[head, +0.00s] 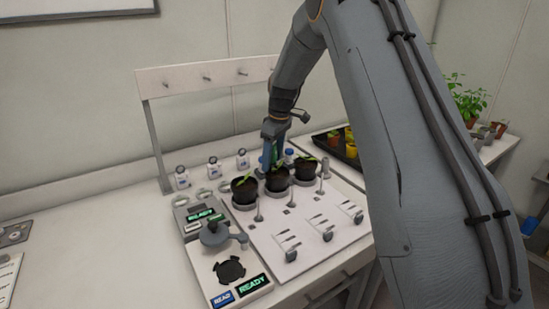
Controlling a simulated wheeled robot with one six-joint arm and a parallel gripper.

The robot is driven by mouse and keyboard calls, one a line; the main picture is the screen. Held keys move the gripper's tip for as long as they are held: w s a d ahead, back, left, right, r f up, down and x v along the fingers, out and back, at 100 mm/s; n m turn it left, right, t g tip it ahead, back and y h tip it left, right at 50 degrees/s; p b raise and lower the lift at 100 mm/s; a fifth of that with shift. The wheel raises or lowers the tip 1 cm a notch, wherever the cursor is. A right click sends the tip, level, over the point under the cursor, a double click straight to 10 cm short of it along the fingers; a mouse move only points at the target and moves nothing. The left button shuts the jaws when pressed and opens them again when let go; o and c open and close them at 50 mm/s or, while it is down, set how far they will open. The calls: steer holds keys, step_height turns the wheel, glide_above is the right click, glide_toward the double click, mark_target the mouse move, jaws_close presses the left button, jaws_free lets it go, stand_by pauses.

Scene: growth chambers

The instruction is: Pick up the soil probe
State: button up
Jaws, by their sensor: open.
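My gripper (272,155) is at the end of my grey arm, pointing down just behind and above the middle black pot (277,181). Its fingertips are small and partly hidden by a plant and the pots; I see nothing held between them. I cannot tell for sure which thing is the soil probe. Several small grey pronged tools (291,254) lie in a slanting row on the front of the white board (262,236). Small upright grey pieces (258,212) stand between them and the pots.
Two more black pots, left (244,191) and right (307,170), flank the middle one. A device with a READY display (232,268) stands at the front left. White bottles (182,178) stand behind, under a pegged rack (205,77). The left bench is mostly clear.

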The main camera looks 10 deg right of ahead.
steer(key=c, duration=1.3)
